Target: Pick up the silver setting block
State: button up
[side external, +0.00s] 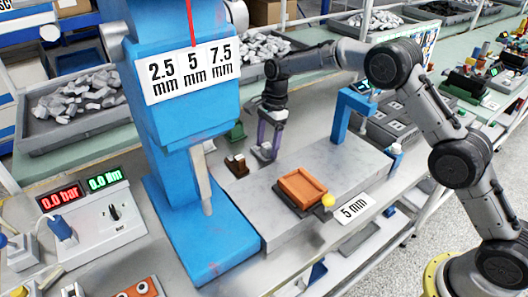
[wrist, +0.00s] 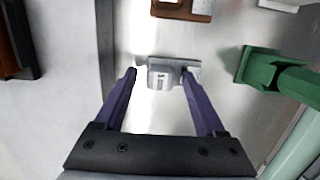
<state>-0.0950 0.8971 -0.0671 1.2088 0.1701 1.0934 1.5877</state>
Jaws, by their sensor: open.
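The silver setting block (side external: 262,153) sits on the metal bench beside the grey slab, behind the orange part. In the wrist view the silver block (wrist: 160,74) has a raised middle with a dark mark on its face and a flat base reaching to the right. My gripper (side external: 270,142) points down at the block with its purple fingers apart. In the wrist view my gripper (wrist: 159,73) is open, with one fingertip on each side of the block's raised part. The right fingertip overlaps the base in the picture; I cannot tell whether either finger touches.
A brown block (side external: 236,165) and a green block (wrist: 275,70) stand close to the silver block. The grey slab (side external: 340,165) carries an orange tray-like part (side external: 302,187). A blue press column (side external: 185,100) stands left. A blue post (side external: 343,115) stands right.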

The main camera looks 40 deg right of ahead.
grip_shut()
dwell(0.3)
jog(key=shift+r, duration=0.2)
jog(key=shift+r, duration=0.25)
notch_tip(320, 180, up, 2)
jog(key=s+d+r, duration=0.2)
jog(key=s+r, duration=0.8)
jog(key=s, duration=0.3)
jog(key=s+a+r, duration=0.3)
jog(key=s+a, duration=0.3)
jog(key=s, duration=0.2)
jog(key=shift+s, duration=0.3)
